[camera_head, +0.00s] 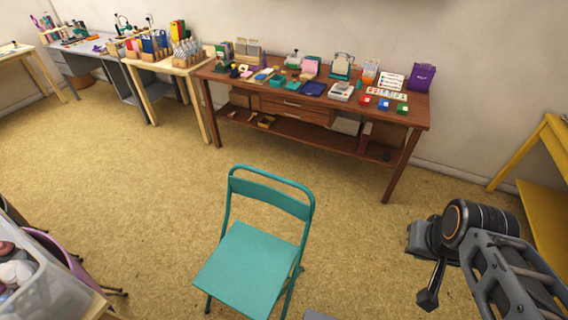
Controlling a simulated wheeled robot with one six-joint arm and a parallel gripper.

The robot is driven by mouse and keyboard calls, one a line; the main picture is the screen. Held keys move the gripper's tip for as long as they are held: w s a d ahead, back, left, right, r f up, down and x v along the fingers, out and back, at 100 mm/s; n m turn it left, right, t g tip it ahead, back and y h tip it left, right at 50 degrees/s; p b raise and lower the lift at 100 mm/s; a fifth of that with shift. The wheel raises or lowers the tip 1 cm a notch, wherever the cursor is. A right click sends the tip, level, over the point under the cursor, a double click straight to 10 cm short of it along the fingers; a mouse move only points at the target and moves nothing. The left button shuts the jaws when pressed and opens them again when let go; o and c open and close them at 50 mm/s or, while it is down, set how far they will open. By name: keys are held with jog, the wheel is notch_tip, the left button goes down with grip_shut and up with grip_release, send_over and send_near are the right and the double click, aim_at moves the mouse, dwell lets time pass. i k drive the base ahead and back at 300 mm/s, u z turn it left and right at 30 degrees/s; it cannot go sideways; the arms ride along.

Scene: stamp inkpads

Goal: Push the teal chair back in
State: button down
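The teal chair (247,268) is a folding chair that stands upright on the floor in the lower middle of the view. Its backrest (271,192) is on the side toward the brown wooden table (415,118), and its seat extends toward me. Open floor lies between the chair and that table. My arm shows at the lower right, to the right of the chair and apart from it. My gripper (428,299) seems to be the dark part at the arm's end, pointing down; its fingers are not clear enough to tell open from shut.
The brown table by the wall holds stamps, inkpads and boxes. A light wood table (203,70) with bottles stands left of it. A yellow stand (545,215) is at the right. A clear bin (40,290) and a purple chair (62,250) are at the lower left.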

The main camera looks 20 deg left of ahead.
aim_at(250, 267)
jog(key=i, duration=2.85)
jog(key=u, duration=4.4)
